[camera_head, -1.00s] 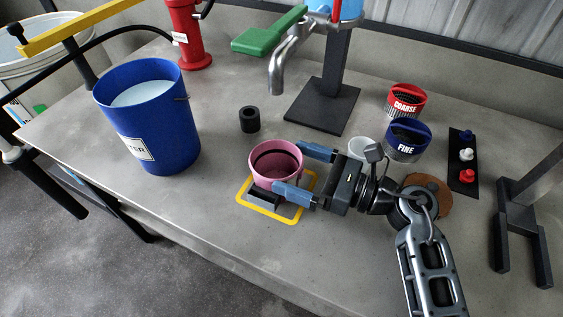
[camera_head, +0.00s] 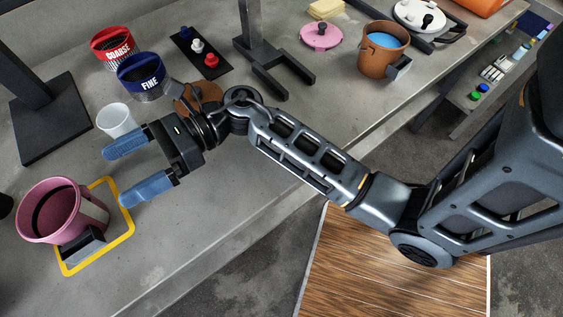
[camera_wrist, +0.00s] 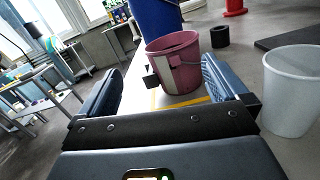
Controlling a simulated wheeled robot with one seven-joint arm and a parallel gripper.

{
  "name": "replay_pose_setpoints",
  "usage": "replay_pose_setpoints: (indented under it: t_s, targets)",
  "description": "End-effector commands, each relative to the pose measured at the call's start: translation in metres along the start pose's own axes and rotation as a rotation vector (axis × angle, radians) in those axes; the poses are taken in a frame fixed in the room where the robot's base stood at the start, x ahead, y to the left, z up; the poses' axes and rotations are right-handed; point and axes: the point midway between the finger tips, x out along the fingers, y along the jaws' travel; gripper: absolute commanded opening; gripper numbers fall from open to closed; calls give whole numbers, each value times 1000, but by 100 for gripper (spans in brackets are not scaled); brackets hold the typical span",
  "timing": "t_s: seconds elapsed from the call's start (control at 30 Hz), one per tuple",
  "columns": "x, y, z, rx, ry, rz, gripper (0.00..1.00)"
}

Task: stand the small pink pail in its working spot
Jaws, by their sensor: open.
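The small pink pail (camera_head: 48,212) stands upright at the left of the head view, with a dark block (camera_head: 82,246) at its near side. A yellow outline (camera_head: 130,222) on the bench runs around its near and right sides. The pail hides the rest, so I cannot tell whether its base lies fully inside. My gripper (camera_head: 114,176) is open and empty, to the right of the pail and apart from it. In the wrist view the pail (camera_wrist: 172,62) stands beyond the open fingers, with a yellow strip (camera_wrist: 182,102) before it.
A white cup (camera_head: 116,121) stands close to my gripper's far finger. Behind it are the blue FINE (camera_head: 141,78) and red COARSE (camera_head: 116,48) containers. A dark stand (camera_head: 268,65) and a brown pail (camera_head: 380,55) stand farther right. The bench front is clear.

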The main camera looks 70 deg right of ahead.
Motion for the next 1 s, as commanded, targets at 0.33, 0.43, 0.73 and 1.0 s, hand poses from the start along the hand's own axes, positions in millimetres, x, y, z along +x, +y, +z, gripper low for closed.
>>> replay_pose_setpoints:
  t_s: [0.33, 0.43, 0.73, 1.0]
  targets:
    - [-54, 82, 22, 733, -362, -105, 100]
    - [-78, 100, 29, 1000, -484, -136, 100]
    - [-158, 145, 32, 1883, -907, -250, 100]
    - [-211, 188, 15, 2533, -1304, -354, 100]
